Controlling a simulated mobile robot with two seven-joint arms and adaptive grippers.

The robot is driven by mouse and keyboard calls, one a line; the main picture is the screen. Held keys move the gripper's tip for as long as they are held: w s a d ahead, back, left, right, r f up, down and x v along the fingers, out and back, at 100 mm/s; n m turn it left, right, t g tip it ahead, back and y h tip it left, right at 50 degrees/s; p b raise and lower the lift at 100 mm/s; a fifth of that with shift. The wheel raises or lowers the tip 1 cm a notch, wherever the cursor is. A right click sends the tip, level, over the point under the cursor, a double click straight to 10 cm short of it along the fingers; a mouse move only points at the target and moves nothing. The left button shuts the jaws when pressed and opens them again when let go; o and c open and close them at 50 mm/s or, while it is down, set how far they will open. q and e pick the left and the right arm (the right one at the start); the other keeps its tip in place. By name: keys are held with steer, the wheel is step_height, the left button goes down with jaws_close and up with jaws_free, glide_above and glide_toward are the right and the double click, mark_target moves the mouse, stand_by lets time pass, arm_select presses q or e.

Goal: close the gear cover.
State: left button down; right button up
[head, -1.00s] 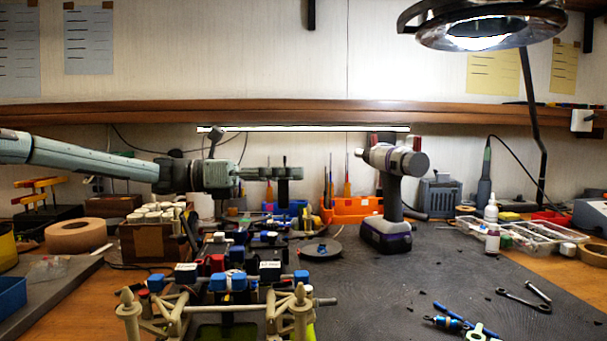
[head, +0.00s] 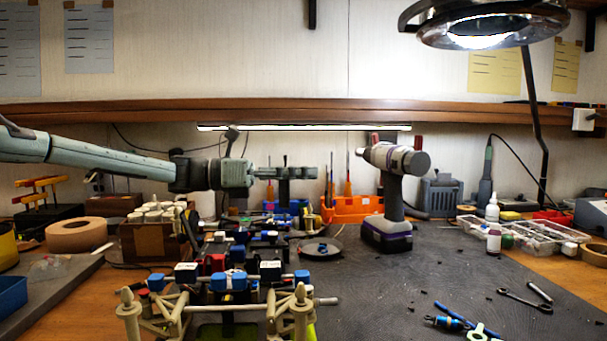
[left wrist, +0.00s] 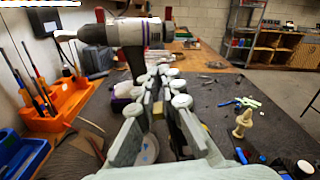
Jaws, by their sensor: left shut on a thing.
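My left gripper (head: 312,172) reaches in from the left above the far part of the RC car (head: 232,298). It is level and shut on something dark. The held thing is mostly hidden, and I cannot tell whether it is the gear cover. In the left wrist view the gripper's fingers (left wrist: 166,98) lie close together, with a narrow dark gap between them. The car stands at the front left, with cream shock towers and blue and red parts. I cannot pick out the gear cover with certainty in either view. My right gripper is not in view.
A cordless drill (head: 388,190) stands upright just right of the gripper. An orange tool holder (head: 352,209) with screwdrivers is behind it. A round dish (head: 320,249) lies beside the car. Wrenches and a blue shock absorber (head: 446,322) lie on the dark mat (head: 390,285), otherwise mostly clear.

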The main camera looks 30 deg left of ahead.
arm_select(q)
steer(key=shift+s, duration=0.1)
steer(key=s+m, duration=0.1)
steer(key=m, duration=0.1)
steer(key=d+m+b, duration=0.1)
steer(key=m, duration=0.1)
steer(key=shift+s+d+r, duration=0.1)
steer(key=shift+s, duration=0.3)
steer(key=shift+s+d+m, duration=0.1)
steer(key=shift+s+m, duration=0.05)
steer(key=shift+m, duration=0.15)
steer(key=shift+s+d+m+b, duration=0.35)
steer(key=shift+s+m+b, duration=0.25)
steer(key=shift+m, duration=0.6)
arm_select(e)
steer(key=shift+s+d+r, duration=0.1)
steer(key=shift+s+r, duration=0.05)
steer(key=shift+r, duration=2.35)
arm_select(q)
steer(key=c, duration=1.6)
jaws_free()
